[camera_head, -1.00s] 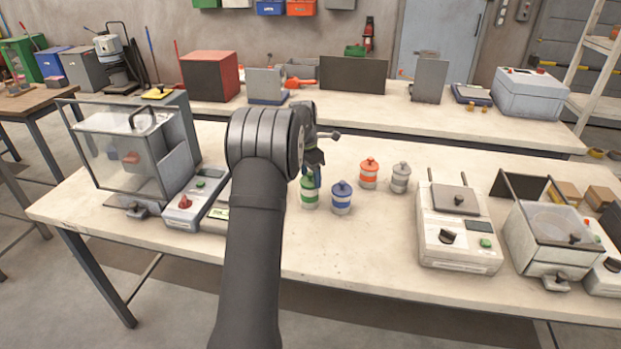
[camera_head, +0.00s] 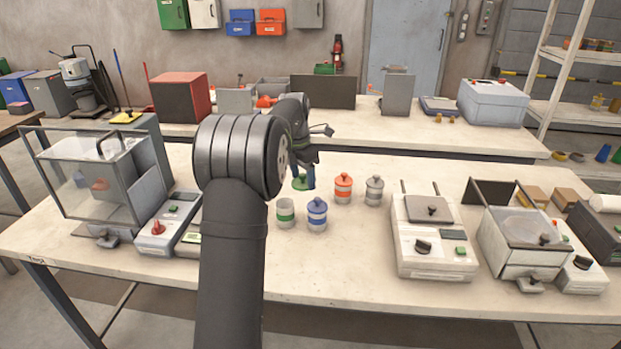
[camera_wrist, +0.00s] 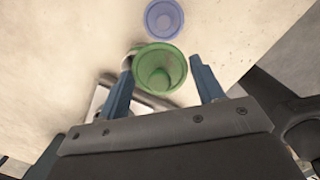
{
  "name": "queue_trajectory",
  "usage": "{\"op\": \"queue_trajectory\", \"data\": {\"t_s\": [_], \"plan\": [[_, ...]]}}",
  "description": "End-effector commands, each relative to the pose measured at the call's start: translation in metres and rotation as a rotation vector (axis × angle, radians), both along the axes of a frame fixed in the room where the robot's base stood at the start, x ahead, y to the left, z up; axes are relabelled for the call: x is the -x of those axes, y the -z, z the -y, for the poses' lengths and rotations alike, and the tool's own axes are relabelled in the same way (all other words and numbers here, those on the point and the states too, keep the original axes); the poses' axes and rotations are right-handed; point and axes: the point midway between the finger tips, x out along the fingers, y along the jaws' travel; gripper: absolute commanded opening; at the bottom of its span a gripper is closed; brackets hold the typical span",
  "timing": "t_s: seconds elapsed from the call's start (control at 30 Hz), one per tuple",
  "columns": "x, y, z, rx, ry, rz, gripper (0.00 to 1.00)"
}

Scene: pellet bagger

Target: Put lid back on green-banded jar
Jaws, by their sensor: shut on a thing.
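The green-banded jar (camera_head: 285,214) stands on the near bench without a lid, left of the blue-banded jar (camera_head: 316,215). Its green lid (camera_head: 299,184) is in my gripper (camera_head: 304,178), behind and slightly right of the jar in the head view. In the wrist view the round green lid (camera_wrist: 175,75) with its knob sits between the two blue fingers of my gripper (camera_wrist: 163,85), apart from the jar. My arm partly hides the gripper in the head view, so the lid's height over the bench is hard to tell.
An orange-banded jar (camera_head: 343,189) and a grey-banded jar (camera_head: 374,191), both lidded, stand right of the lid. A glass-sided box (camera_head: 85,180) is at left, a sealer-like device (camera_head: 431,240) at right. The front bench (camera_head: 330,275) is clear.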

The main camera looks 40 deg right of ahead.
Motion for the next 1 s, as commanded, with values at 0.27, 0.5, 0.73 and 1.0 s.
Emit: {"op": "queue_trajectory", "data": {"t_s": [0.27, 0.5, 0.73, 1.0], "plan": [[-0.057, 0.02, -0.026, 0.002, -0.001, -0.005, 0.36], [-0.06, 0.034, -0.027, 0.002, 0.002, -0.007, 0.36], [-0.06, 0.057, -0.027, 0.002, 0.002, -0.006, 0.36], [-0.06, 0.078, -0.027, 0.002, 0.001, -0.006, 0.36]]}}
